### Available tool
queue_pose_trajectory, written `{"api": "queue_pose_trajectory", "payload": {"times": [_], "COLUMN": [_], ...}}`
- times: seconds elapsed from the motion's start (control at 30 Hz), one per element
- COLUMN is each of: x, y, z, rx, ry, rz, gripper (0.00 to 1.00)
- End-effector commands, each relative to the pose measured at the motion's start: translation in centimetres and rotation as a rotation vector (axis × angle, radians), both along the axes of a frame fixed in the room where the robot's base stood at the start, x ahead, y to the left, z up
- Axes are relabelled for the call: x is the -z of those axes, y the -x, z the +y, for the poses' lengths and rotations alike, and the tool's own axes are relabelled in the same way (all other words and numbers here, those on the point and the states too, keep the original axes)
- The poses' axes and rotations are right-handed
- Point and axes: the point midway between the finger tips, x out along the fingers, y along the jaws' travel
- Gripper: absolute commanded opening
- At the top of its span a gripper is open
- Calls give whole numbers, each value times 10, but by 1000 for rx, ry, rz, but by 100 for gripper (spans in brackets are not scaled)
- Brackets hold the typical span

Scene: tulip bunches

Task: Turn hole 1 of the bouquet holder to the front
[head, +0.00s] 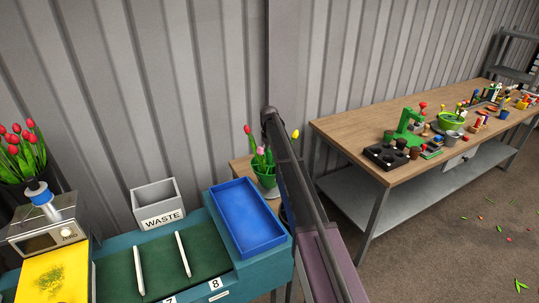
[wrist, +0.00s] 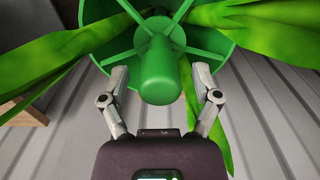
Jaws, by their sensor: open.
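The bouquet holder is a green wheel-like piece with spokes and a thick round central knob (wrist: 157,75) in the wrist view. Long green leaves (wrist: 265,35) stick out through its openings. My gripper (wrist: 159,80) is open, with one finger on each side of the knob and a gap visible at each side. In the head view the holder (head: 266,179) is a small green pot-like shape with a few pink and yellow tulips (head: 261,150), partly hidden behind my arm. No hole number is readable in either view.
A blue tray (head: 247,238) and a grey WASTE bin (head: 158,200) are at the teal bench, with a scale (head: 45,232) and red tulips (head: 22,140) at left. A wooden table (head: 360,125) with many small items stands at right. A corrugated wall (head: 180,90) is behind.

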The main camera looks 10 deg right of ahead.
Motion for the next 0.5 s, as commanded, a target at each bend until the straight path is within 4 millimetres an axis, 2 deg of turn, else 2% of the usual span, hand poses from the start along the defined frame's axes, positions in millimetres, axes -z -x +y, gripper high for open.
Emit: {"api": "queue_pose_trajectory", "payload": {"times": [0.17, 0.2, 0.27, 0.43, 0.47, 0.5], "x": [0, 0, 0, 0, 0, 0], "y": [0, 0, 0, 0, 0, 0], "z": [0, -1, -1, -1, -1, -1], "rx": [0, 1, 1, 1, 1, 1], "ry": [0, 0, 0, 0, 0, 0], "rz": [0, 0, 0, 0, 0, 0], "gripper": [81, 75, 57, 6, 0, 0]}}
